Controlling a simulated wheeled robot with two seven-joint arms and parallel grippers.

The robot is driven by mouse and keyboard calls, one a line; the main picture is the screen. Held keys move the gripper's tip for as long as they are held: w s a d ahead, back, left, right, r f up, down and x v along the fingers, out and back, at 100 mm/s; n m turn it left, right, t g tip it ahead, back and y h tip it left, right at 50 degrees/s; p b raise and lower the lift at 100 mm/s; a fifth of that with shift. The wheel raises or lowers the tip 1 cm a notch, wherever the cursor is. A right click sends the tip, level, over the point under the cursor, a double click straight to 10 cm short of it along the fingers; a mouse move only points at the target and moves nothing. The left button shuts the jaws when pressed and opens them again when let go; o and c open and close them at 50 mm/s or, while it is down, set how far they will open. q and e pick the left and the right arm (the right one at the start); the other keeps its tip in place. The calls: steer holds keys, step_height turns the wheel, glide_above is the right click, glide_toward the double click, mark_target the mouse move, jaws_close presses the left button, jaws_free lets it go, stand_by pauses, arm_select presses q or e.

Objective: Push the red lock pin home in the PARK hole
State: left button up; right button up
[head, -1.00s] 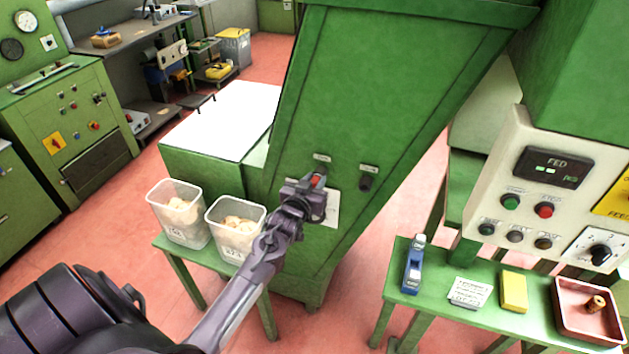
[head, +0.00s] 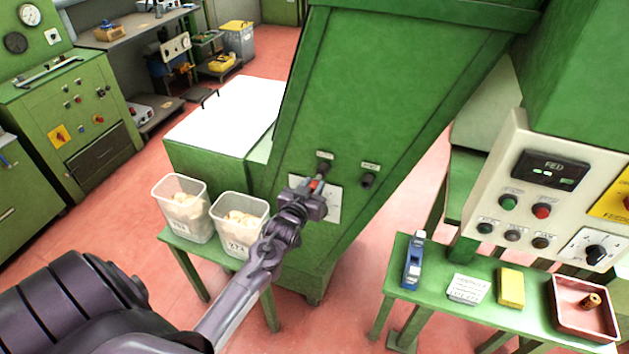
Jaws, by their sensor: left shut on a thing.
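My left gripper (head: 314,190) is shut on the red lock pin (head: 316,184), of which only a small red part shows between the fingers. It is at the front of the green hopper (head: 400,90), just below a dark round hole boss (head: 324,168) with a small label above it. A second dark boss (head: 368,180) with its own label sits to the right. The label words are too small to read surely. The pin's tip is hidden, so I cannot tell whether it touches a hole. My right gripper is not in view.
A white plate (head: 334,205) is behind the gripper. Two clear bins (head: 185,225) (head: 240,240) of corks stand on a green bench at left. The right bench (head: 395,280) holds a blue tool (head: 414,260), a card, a yellow block (head: 511,288) and a red tray (head: 567,328).

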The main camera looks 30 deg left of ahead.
arm_select(q)
steer(key=shift+f+p+v, duration=0.2)
steer(key=shift+p+v, duration=0.55)
steer(key=shift+v, duration=0.6)
steer(key=v, duration=0.1)
steer(key=p+v, duration=0.2)
steer(key=v, duration=0.1)
steer(key=shift+f, duration=0.25)
steer(key=shift+d+f, duration=0.1)
